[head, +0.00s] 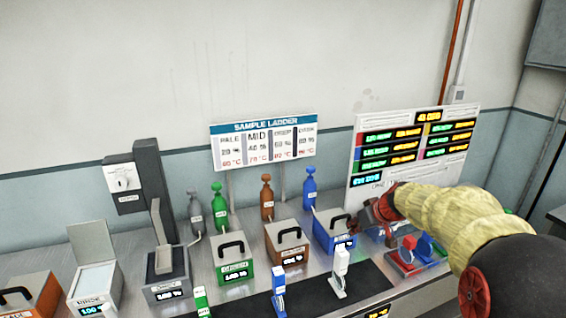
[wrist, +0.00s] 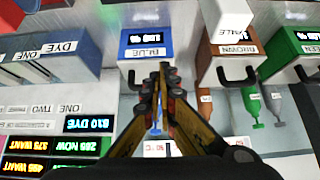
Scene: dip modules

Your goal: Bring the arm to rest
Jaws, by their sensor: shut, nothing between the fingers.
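My gripper (head: 356,224) is at the right of the head view, at the end of my yellow-sleeved arm. It hangs in front of the blue-labelled box (head: 333,233), whose right side it partly hides. In the wrist view my gripper (wrist: 163,70) has its two fingers together with nothing between them. The fingers point toward the blue box (wrist: 146,45), and I see it upside down there. I cannot tell whether they touch anything.
Green (head: 232,262) and brown (head: 287,246) boxes with handles stand left of the blue one, coloured bottles behind. A black mat (head: 310,295) in front holds upright modules. A sample ladder sign (head: 264,140) and a display board (head: 415,145) stand behind.

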